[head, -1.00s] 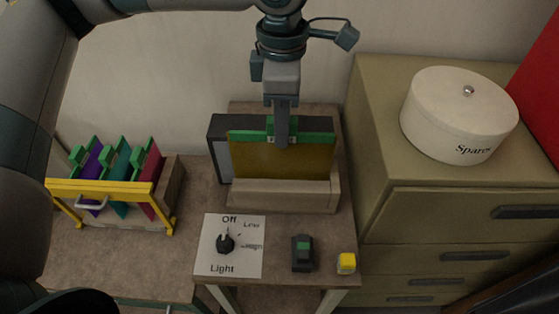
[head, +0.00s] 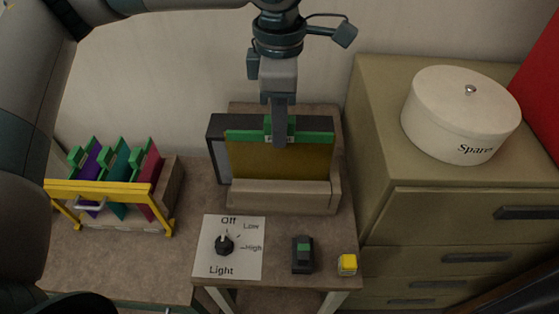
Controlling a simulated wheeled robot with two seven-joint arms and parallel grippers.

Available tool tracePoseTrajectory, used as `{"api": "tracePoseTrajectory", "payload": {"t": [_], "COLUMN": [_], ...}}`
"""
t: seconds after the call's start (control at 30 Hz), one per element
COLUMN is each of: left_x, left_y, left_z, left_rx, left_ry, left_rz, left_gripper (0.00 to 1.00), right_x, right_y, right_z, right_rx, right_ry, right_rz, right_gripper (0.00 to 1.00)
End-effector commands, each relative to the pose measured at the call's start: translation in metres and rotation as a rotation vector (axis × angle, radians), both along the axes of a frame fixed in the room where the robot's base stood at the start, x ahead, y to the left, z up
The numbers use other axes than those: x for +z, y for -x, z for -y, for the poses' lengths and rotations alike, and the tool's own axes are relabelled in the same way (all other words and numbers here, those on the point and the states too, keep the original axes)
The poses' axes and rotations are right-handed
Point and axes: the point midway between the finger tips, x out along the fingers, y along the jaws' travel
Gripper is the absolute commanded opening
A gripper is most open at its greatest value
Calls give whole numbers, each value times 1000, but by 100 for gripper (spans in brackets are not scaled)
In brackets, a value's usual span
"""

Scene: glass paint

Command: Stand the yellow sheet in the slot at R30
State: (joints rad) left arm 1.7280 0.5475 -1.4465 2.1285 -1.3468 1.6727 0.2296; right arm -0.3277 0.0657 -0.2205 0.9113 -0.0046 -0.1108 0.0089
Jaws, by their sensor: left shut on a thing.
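The yellow sheet (head: 275,163), dark amber with a green top strip, stands upright in front of a dark-framed panel (head: 218,150) on the small table. Its lower edge is hidden behind a pale wooden ledge (head: 280,195), so I cannot tell how it is seated. My left gripper (head: 279,135) comes down from above and is shut on the green tab at the top middle of the sheet. No R30 label can be read. My right gripper is not seen.
A rack (head: 100,188) with a yellow bar holds purple, teal and red sheets at left. In front are a light dial (head: 224,245), a black device with a green switch (head: 303,255) and a yellow block (head: 347,264). A drawer cabinet (head: 440,215) with a round Spares box (head: 460,115) stands right.

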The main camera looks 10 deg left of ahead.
Motion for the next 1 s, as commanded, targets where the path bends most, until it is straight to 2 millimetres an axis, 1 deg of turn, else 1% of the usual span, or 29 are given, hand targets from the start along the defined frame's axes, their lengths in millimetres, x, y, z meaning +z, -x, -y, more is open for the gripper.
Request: {"api": "tracePoseTrajectory", "payload": {"t": [1.0], "left_x": [-9], "left_y": [0], "left_z": [0], "left_rx": [0], "left_ry": [1], "left_rz": [-1], "left_gripper": [0], "right_x": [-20], "right_y": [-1], "right_z": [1], "right_rx": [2], "right_ry": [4], "right_rz": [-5], "right_gripper": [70]}}
